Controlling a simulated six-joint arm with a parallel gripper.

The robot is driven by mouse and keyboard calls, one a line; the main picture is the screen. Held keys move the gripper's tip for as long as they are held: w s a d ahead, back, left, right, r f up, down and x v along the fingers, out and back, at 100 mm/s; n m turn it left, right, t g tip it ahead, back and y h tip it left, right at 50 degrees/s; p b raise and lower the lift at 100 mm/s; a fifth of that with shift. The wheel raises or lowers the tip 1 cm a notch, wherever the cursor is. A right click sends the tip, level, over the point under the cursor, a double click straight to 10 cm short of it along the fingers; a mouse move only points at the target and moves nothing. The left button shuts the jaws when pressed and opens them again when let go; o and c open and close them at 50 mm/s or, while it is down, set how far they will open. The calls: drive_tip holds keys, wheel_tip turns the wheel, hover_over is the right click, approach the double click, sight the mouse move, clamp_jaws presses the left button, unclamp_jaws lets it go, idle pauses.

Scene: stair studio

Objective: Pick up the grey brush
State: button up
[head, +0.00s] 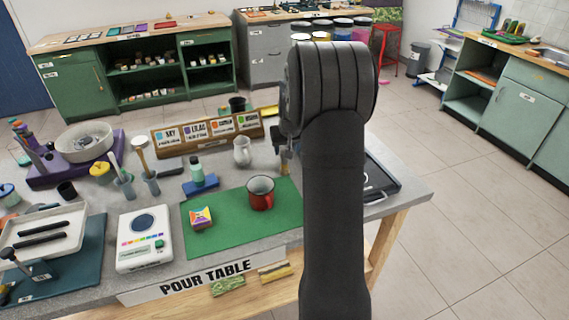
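I cannot single out a grey brush with certainty. Two slim upright tools stand in small grey-blue holders on the left half of the pour table: one with a pale green handle (115,160) and one with a round pale top (141,146). Two dark long items (42,234) lie on a white tray (70,215) at the far left; their kind is too small to tell. My gripper (284,152) is mostly hidden behind my dark arm, above the right part of the table. Only a small piece of it shows, so its fingers cannot be judged.
A green mat (235,235) holds a red mug (261,193) and a small colourful box (201,218). A white device (144,238) stands left of it. A wooden label rack (207,137) and a purple stand (75,170) are behind. A black tray (384,180) lies at right.

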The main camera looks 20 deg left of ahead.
sight(285, 159)
drive_tip(key=x, duration=1)
drive_tip(key=shift+a+f, duration=0.1)
drive_tip(key=shift+f, duration=0.2)
drive_tip(key=c, duration=1.1)
